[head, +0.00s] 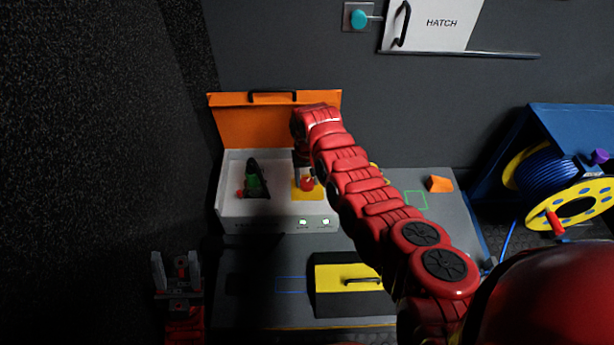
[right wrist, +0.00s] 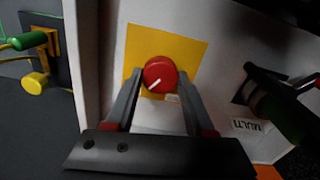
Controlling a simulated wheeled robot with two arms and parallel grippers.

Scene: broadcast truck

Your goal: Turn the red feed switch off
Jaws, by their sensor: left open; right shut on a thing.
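The red feed switch (head: 307,184) is a round red knob on a yellow plate (head: 299,195) inside an open white box (head: 233,207). In the right wrist view the red knob (right wrist: 160,73) has a white line pointing to the lower left. My right gripper (right wrist: 158,84) is shut on the knob, one finger on each side. In the head view its fingertips are mostly hidden by my own wrist. My left gripper (head: 177,262) is open and empty at the lower left, away from the box.
A green-handled lever (head: 256,180) stands left of the knob; a "MULTI" label (right wrist: 247,126) is beside it. The orange lid (head: 232,126) stands open behind.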

